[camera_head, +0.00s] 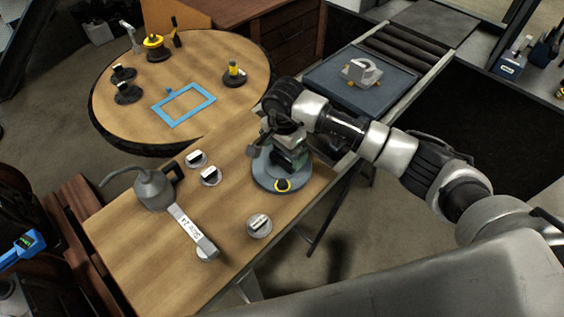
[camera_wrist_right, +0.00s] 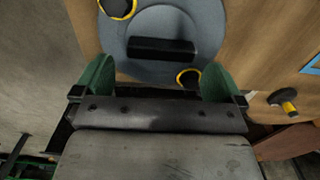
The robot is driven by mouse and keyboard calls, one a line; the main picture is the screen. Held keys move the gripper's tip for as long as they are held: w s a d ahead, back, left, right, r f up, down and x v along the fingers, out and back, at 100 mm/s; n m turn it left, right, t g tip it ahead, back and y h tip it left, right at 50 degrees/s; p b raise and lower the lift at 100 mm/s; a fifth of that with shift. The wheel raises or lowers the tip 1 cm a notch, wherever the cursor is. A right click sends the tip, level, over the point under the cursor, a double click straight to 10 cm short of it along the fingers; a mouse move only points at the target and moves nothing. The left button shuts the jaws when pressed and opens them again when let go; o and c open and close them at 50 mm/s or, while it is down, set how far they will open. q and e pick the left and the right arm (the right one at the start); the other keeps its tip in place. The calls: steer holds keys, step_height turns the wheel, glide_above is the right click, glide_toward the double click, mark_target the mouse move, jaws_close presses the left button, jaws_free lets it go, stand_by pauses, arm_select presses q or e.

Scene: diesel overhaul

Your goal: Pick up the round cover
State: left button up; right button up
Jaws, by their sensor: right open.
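A blue-grey round cover (camera_head: 262,178) lies at the right edge of the wooden bench. In the right wrist view the cover (camera_wrist_right: 185,22) carries a dark bar handle (camera_wrist_right: 160,48) across its middle and two dark, yellow-ringed round parts. One yellow-ringed part (camera_head: 283,186) also shows in the head view. My right gripper (camera_head: 288,160) hangs over the cover and hides part of it. In the wrist view its green fingers (camera_wrist_right: 157,75) are wide apart, with nothing between them; the handle lies just beyond. My left gripper is not in view.
On the bench (camera_head: 150,265) are a grey oil can (camera_head: 152,190), a labelled bar (camera_head: 190,230) and several small round labelled discs. A round table (camera_head: 120,75) with a blue frame (camera_head: 184,104) adjoins behind. A blue tray (camera_head: 340,92) with a metal part rests on rollers.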

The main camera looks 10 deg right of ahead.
mark_target(282, 159)
steer(key=shift+a+f+p, duration=0.15)
steer(key=shift+f+p, duration=0.25)
steer(key=shift+f, duration=1.4)
steer(key=shift+r, duration=0.1)
steer(key=c, duration=0.9)
